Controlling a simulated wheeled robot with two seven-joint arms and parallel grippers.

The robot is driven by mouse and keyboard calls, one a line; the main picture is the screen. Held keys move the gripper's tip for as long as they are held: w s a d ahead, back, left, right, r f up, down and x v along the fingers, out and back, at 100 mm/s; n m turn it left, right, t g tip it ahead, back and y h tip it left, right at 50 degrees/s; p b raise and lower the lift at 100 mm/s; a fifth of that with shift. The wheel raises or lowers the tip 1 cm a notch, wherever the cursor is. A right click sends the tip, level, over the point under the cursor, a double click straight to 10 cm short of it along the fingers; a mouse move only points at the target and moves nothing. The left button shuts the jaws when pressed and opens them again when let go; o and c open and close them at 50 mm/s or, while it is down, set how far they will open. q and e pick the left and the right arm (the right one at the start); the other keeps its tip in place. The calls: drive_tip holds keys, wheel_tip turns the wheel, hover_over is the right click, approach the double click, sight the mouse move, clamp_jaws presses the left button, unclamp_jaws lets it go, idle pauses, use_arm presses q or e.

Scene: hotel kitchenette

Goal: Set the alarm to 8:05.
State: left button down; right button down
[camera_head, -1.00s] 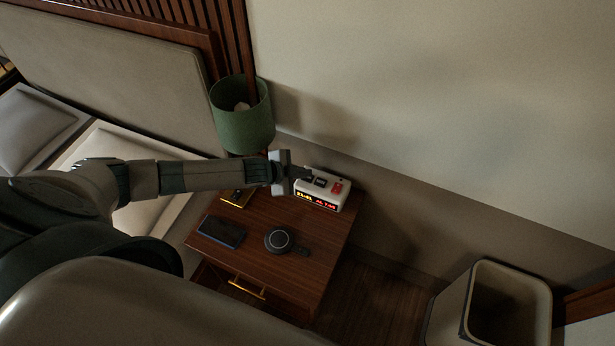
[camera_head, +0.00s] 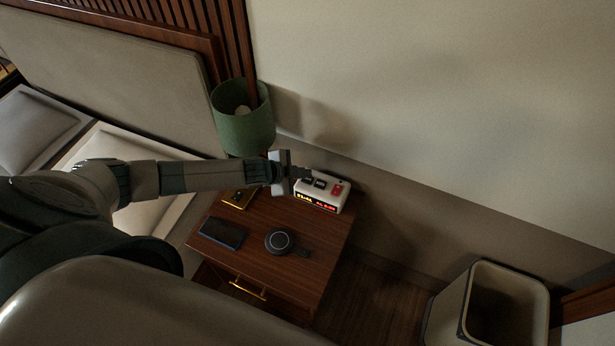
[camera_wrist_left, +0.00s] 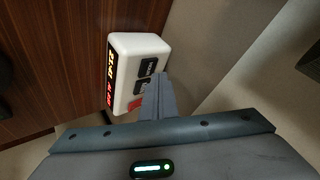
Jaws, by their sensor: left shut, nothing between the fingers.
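The alarm clock (camera_head: 325,203) is a white box at the back right of the nightstand. Its front has yellow and red digits, too small to read surely. Its top carries black buttons (camera_head: 320,183) and a red button (camera_head: 337,189). The clock also shows in the left wrist view (camera_wrist_left: 125,42), with a black button (camera_wrist_left: 148,66) close by the fingertips. My left gripper (camera_head: 306,173) is shut and empty, its tips over or just beside the clock's top at the black buttons. I cannot tell if they touch. My right gripper is not in view.
The wooden nightstand (camera_head: 300,268) also holds a dark phone (camera_head: 222,233), a round black device (camera_head: 279,241) and a yellow-edged item (camera_head: 238,198). A green lamp (camera_head: 243,128) stands behind my left forearm. The wall (camera_head: 430,120) is close behind the clock. A bin (camera_head: 452,318) stands right.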

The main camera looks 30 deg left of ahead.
sight(305, 181)
use_arm(q)
drive_tip(key=shift+r, duration=0.1)
idle(0.3)
wheel_tip(305, 181, up, 5)
drive_tip(key=p, duration=0.5)
drive_tip(key=shift+d, duration=0.1)
idle(2.5)
